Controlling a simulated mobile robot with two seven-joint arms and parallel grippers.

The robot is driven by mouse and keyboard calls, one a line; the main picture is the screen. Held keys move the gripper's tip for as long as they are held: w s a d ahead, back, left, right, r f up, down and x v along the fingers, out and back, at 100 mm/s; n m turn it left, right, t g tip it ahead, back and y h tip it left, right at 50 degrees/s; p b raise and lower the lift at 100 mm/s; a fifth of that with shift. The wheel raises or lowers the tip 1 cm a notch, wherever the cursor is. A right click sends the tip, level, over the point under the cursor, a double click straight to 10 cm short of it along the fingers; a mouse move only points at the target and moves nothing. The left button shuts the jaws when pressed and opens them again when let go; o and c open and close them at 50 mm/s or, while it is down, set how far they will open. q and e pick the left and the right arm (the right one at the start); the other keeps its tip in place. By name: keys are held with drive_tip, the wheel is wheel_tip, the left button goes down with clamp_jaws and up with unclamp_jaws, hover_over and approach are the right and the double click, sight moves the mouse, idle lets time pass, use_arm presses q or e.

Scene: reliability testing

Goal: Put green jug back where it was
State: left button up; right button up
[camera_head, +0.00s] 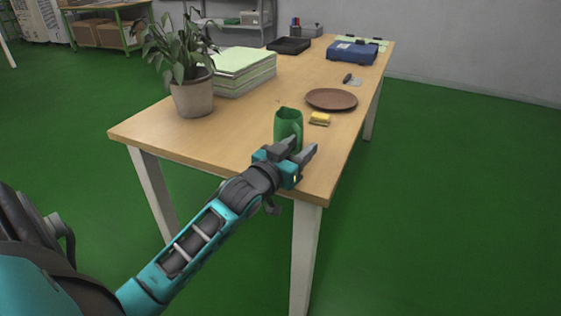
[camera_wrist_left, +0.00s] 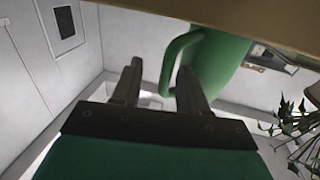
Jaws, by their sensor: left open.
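The green jug (camera_head: 287,121) stands upright on the wooden table (camera_head: 232,128) near its front right corner. My left gripper (camera_head: 297,146) is open at the near edge of the table, just in front of the jug, and hides its lower part. In the left wrist view the jug (camera_wrist_left: 221,62) is beyond the fingertips, with its handle (camera_wrist_left: 175,62) curving between and past the two fingers of my left gripper (camera_wrist_left: 160,80). I cannot tell whether a finger touches the handle. My right gripper is in neither view.
A yellow sponge (camera_head: 320,118) and a brown plate (camera_head: 331,99) lie right behind the jug. A potted plant (camera_head: 193,97) and a stack of green paper (camera_head: 243,72) stand to the left. A blue case (camera_head: 352,52) and a black tray (camera_head: 289,45) are farther back.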

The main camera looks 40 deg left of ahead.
use_arm(q)
drive_tip(key=s+p, duration=0.2)
drive_tip(key=s, duration=0.9)
drive_tip(key=s+d+f+m+g+h, duration=0.2)
drive_tip(key=s+d+f+g, duration=0.25)
drive_tip(key=d+f, duration=0.45)
drive_tip(key=s+d+f+m+g+h, duration=0.1)
drive_tip(key=s+d+f+g+h, duration=0.15)
drive_tip(key=s+d+f, duration=0.5)
wheel_tip(320, 180, up, 8)
drive_tip(key=w+a+y+p, duration=0.1)
drive_tip(key=y+p, duration=0.1)
drive_tip(key=p, duration=1.1)
drive_tip(key=shift+w+a+f, duration=0.15)
drive_tip(key=shift+w+a, duration=0.05)
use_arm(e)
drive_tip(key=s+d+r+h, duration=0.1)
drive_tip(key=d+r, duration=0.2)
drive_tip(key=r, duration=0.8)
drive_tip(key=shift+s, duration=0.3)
use_arm(q)
drive_tip(key=shift+d, duration=0.1)
drive_tip(key=shift+s+d, duration=0.1)
